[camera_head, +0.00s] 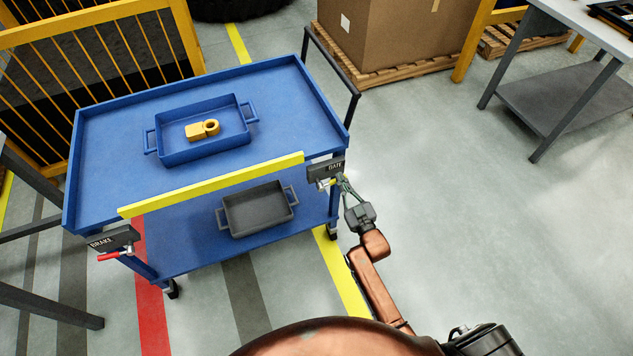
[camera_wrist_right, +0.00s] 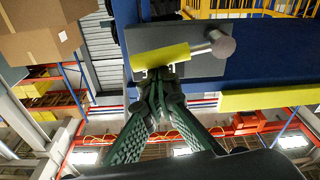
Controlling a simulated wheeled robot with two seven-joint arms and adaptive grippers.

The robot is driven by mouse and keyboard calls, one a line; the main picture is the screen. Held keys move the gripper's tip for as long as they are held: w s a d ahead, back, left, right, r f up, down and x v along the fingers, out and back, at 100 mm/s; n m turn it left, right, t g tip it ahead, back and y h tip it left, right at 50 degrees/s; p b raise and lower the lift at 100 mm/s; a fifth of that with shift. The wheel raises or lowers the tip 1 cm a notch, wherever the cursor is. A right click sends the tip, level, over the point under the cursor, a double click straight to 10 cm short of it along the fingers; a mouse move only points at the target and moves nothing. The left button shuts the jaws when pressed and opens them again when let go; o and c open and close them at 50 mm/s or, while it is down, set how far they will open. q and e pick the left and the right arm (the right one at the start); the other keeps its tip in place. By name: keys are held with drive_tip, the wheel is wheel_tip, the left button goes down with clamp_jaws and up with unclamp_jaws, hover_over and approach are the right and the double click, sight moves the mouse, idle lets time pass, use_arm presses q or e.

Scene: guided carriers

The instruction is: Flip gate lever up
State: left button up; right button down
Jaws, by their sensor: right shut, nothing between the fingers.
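The gate lever (camera_head: 325,184) is a small yellow grip with a metallic pivot below the dark "GATE" plate (camera_head: 326,170) at the blue cart's right corner. In the right wrist view, the yellow lever (camera_wrist_right: 160,56) runs along the dark plate (camera_wrist_right: 175,36) to a grey round pivot. My right gripper (camera_head: 341,181) is shut and empty, its fingertips right at the lever's yellow end. The right wrist view shows the fingertips (camera_wrist_right: 159,76) against or just short of it; contact is unclear. The yellow gate bar (camera_head: 215,184) lies along the cart's front edge. My left gripper is not in view.
The blue cart (camera_head: 100,160) carries a blue tray (camera_head: 171,157) with a yellow part (camera_head: 202,130); a grey tray (camera_head: 258,210) is on its lower shelf. A red brake lever (camera_head: 109,256) is at the left corner. Floor to the right is clear.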

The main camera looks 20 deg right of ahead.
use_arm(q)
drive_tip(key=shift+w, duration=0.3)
use_arm(e)
drive_tip(key=shift+f+m, duration=0.2)
drive_tip(key=shift+m, duration=0.2)
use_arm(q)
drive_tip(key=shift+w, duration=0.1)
use_arm(e)
drive_tip(key=shift+f, duration=0.1)
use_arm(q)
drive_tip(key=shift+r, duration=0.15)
